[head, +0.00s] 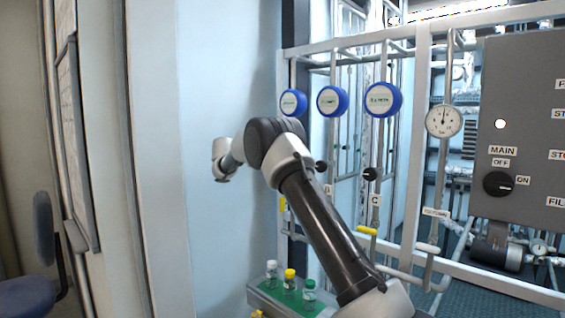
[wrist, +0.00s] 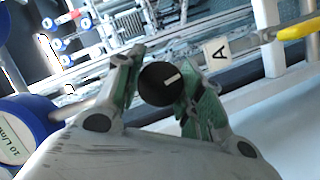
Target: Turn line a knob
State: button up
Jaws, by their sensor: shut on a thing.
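The line A knob (wrist: 160,84) is round and black with a white pointer mark. It shows in the wrist view between the green-padded fingers of my gripper (wrist: 163,72), which is shut on it. The label A (wrist: 216,54) is just right of the knob. The pointer mark slants slightly up to the right in that view. In the head view my arm hides the line A knob and my fingers.
In the head view, black knobs for line B (head: 321,167) and line C (head: 370,174) stand right of my arm, below blue round gauges (head: 332,101). A grey control box (head: 530,130) is at right. Small bottles (head: 290,279) stand on a green-topped shelf below. A yellow handle (wrist: 298,30) lies beyond the label.

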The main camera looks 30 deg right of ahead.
jog(key=shift+n, duration=0.3)
jog(key=o, duration=1)
jog(key=shift+a, duration=0.1)
jog(key=v, duration=1.2)
jog(key=shift+f, duration=0.1)
